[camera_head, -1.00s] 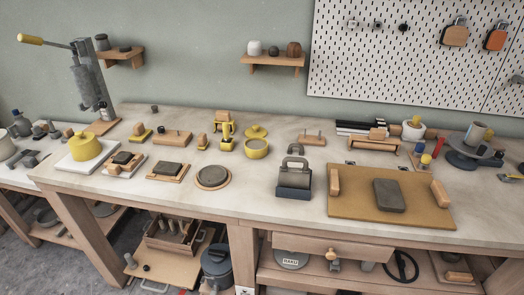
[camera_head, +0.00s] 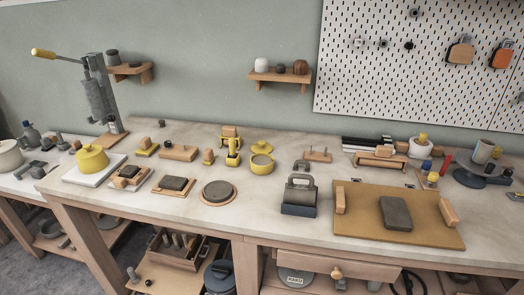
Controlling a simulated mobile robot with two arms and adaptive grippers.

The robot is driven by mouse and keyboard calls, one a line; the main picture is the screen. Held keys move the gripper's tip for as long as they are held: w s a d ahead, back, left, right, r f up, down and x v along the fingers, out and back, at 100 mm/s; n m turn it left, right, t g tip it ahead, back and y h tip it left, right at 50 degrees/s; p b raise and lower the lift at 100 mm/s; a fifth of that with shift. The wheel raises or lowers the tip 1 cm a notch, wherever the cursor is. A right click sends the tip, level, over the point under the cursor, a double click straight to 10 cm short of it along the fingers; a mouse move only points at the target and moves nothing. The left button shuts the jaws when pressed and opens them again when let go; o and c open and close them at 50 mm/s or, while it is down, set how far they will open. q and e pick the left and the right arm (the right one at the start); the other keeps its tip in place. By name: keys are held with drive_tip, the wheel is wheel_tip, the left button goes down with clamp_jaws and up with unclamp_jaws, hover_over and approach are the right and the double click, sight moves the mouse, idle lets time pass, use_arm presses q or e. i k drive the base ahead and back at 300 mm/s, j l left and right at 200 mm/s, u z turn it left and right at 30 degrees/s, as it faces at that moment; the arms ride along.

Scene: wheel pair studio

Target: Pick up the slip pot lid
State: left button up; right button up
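A yellow lid with a small knob (camera_head: 262,148) shows just behind an open yellow pot (camera_head: 261,166) near the middle of the workbench. The pot's near rim and grey inside are visible. I cannot tell whether the lid touches the pot. Another yellow lidded pot (camera_head: 92,160) sits on a white slab at the left end of the bench. No label shows which lid belongs to the slip pot. Neither of my grippers is in view.
Bare bench top (camera_head: 255,190) lies in front of the pot.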

sight(261, 146)
drive_tip(key=i+j, duration=0.95)
drive_tip(key=j, duration=0.15)
drive_tip(key=z, duration=0.05)
